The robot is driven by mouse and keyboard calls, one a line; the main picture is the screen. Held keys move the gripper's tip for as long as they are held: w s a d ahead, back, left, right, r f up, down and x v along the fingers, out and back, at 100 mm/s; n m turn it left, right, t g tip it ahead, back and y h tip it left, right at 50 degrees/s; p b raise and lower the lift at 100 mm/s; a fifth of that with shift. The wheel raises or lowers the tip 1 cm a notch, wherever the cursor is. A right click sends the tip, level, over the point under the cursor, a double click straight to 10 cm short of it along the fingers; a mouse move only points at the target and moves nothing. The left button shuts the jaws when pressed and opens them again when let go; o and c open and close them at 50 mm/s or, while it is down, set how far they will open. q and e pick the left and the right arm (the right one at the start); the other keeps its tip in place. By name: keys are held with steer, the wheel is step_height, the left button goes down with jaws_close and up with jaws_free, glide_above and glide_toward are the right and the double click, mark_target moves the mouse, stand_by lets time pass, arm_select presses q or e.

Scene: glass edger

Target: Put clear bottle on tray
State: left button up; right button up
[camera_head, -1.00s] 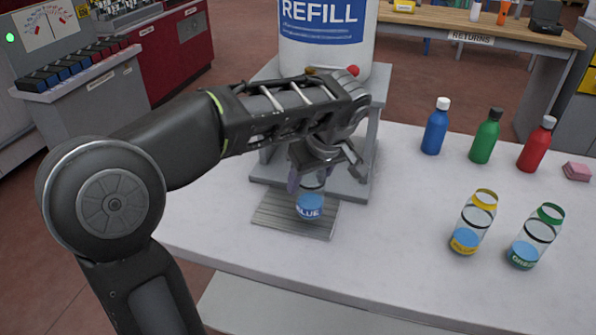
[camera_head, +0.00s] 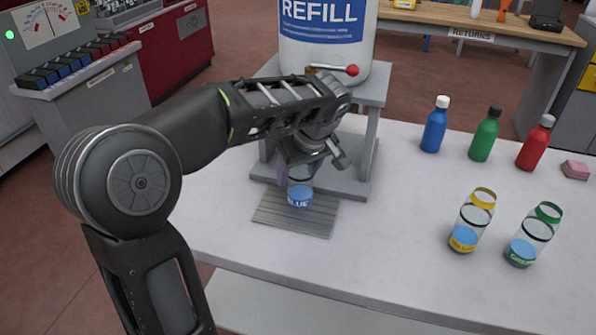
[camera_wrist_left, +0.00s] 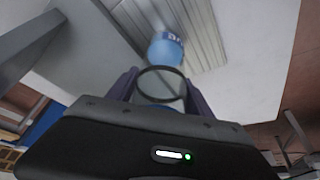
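The clear bottle (camera_head: 300,196) has a blue "BLUE" label and blue at its base. It is upright at the ribbed grey tray (camera_head: 322,219), toward the tray's back half, below the refill tank. I cannot tell whether its base touches the tray. My left gripper (camera_head: 298,174) is shut on the bottle's upper part. In the left wrist view the fingers (camera_wrist_left: 161,92) lie on both sides of the bottle's dark rim, and the blue base (camera_wrist_left: 166,48) shows beyond, against the ribbed tray (camera_wrist_left: 203,52). My right gripper is not in view.
The refill tank (camera_head: 325,50) stands on a grey stand (camera_head: 371,150) behind the tray, with a red-knobbed lever (camera_head: 351,70). Yellow (camera_head: 472,220) and green (camera_head: 533,235) clear bottles stand at right. Blue, green and red bottles stand behind them. The table's middle is clear.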

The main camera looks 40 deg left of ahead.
arm_select(q)
steer(key=shift+o, duration=1.4)
steer(key=shift+r, duration=0.3)
steer(key=s+d+b, duration=0.1)
steer(key=d, duration=0.2)
steer(key=s+d, duration=0.2)
steer(key=d, duration=0.2)
steer(key=s+d+b, duration=0.1)
steer(key=s+d, duration=0.1)
steer(key=d, duration=0.2)
steer(key=shift+s+d+r+b, duration=0.1)
steer(key=shift+s+r+b, duration=0.1)
steer(key=shift+r+b, duration=0.2)
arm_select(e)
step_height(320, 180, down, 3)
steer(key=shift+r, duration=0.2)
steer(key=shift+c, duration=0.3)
